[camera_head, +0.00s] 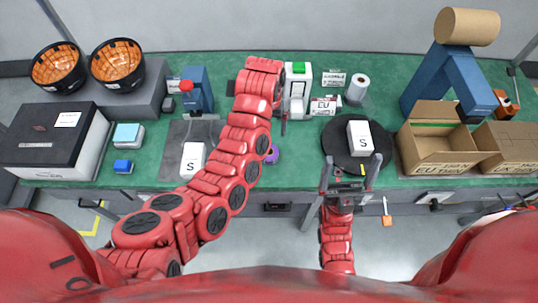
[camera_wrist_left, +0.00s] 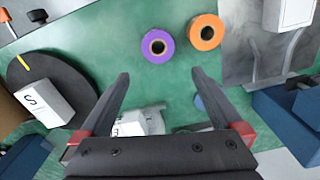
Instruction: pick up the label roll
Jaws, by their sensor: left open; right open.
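A white roll (camera_head: 357,87), likely the label roll, stands at the back of the green bench, right of a white printer-like device (camera_head: 298,80). I cannot make it out in the left wrist view. My left gripper (camera_wrist_left: 160,73) is open and empty over the bench, mostly hidden behind its own arm in the head view. A purple roll (camera_wrist_left: 158,46) and an orange roll (camera_wrist_left: 206,32) lie beyond its fingertips; the purple roll (camera_head: 272,155) peeks out beside the arm in the head view. My right gripper (camera_head: 350,168) is open and empty at the bench's front edge.
A white box marked EU (camera_head: 325,105) lies beside the white roll. A black round plate (camera_head: 335,143) carries a white S box (camera_head: 360,138).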

